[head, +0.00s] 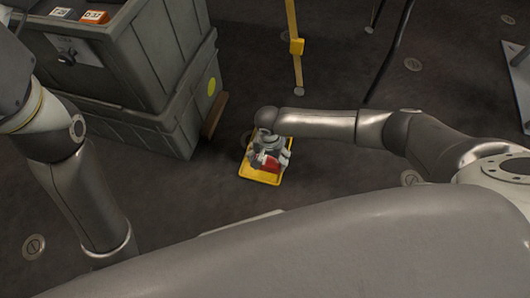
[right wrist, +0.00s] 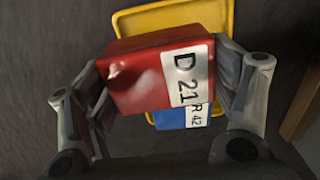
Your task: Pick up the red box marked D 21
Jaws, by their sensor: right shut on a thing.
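The red box (right wrist: 150,78) with a white label reading D 21 fills the middle of the right wrist view. My right gripper (right wrist: 160,85) is shut on it, one finger on each side. In the head view the red box (head: 271,163) shows partly below my right gripper (head: 268,158), over a yellow tray (head: 249,170). The tray also shows behind the box in the right wrist view (right wrist: 222,15). I cannot tell whether the box touches the tray. My left arm is at the left of the head view; its gripper is out of view.
A blue box (right wrist: 172,118) marked R 42 shows partly behind the red box. A grey crate (head: 130,60) with a white box (head: 62,13) and an orange box (head: 94,16) on top stands at the left. A yellow post (head: 296,46) rises beyond the tray.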

